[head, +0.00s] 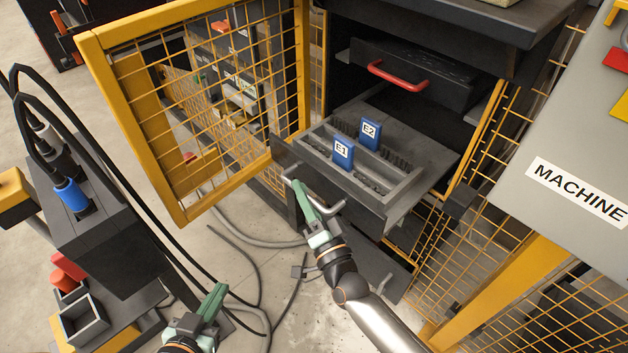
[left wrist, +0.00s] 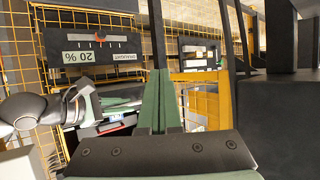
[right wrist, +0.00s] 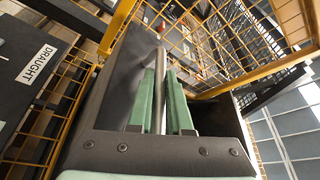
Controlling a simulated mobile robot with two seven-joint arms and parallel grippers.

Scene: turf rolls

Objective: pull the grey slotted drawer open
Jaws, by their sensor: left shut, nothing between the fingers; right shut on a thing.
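The grey slotted drawer (head: 402,208) is pulled out from the dark cabinet. Its inside shows two slotted rows, with blue tags E1 (head: 343,153) and E2 (head: 370,133) standing in it. My right gripper (head: 303,188) is shut on the drawer's grey handle (head: 329,203) at the front. In the right wrist view a grey bar (right wrist: 159,90) shows between the green fingers. My left gripper (head: 215,298) is shut and empty, low at the left, well apart from the drawer. Its closed fingers show in the left wrist view (left wrist: 158,95).
A yellow mesh door (head: 180,110) stands open left of the drawer. Above is a dark drawer with a red handle (head: 398,78). A dark box with cables (head: 90,220) stands at left, a MACHINE panel (head: 570,150) at right. Cables lie on the floor in front.

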